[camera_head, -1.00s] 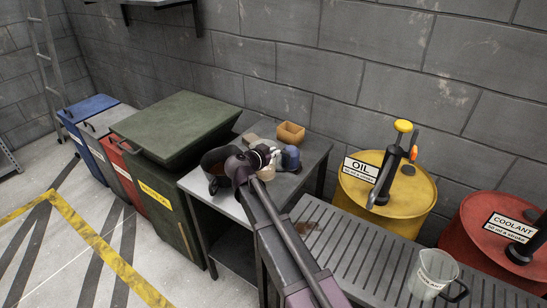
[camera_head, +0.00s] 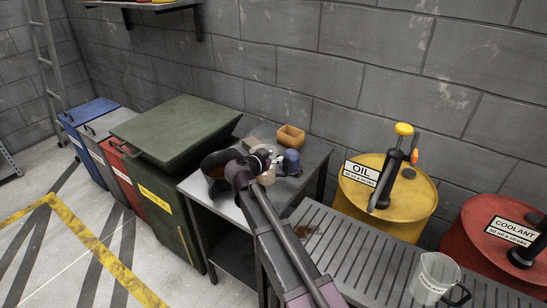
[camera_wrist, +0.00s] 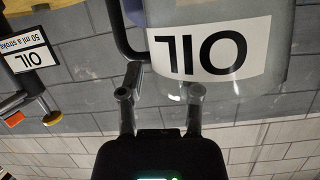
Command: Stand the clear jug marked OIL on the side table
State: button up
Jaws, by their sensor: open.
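The clear jug marked OIL (camera_wrist: 210,48) fills the top of the wrist view, its label upside down there and its dark handle (camera_wrist: 122,35) on the left. My gripper (camera_wrist: 164,92) is open, its two fingertips apart just below the jug's label in the picture; I cannot tell whether they touch it. In the head view my gripper (camera_head: 262,160) is over the grey side table (camera_head: 228,212), and my arm hides much of what is there. The jug cannot be made out clearly in that view.
To the right are a slatted bench (camera_head: 345,255) with another clear jug (camera_head: 434,280), a yellow OIL drum (camera_head: 400,215) and a red COOLANT drum (camera_head: 490,250).

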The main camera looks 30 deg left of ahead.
jog(key=shift+r, duration=0.2)
jog(key=p+v, duration=0.4)
jog(key=v, duration=0.8)
jog(key=shift+d, duration=0.1)
dwell(0.7)
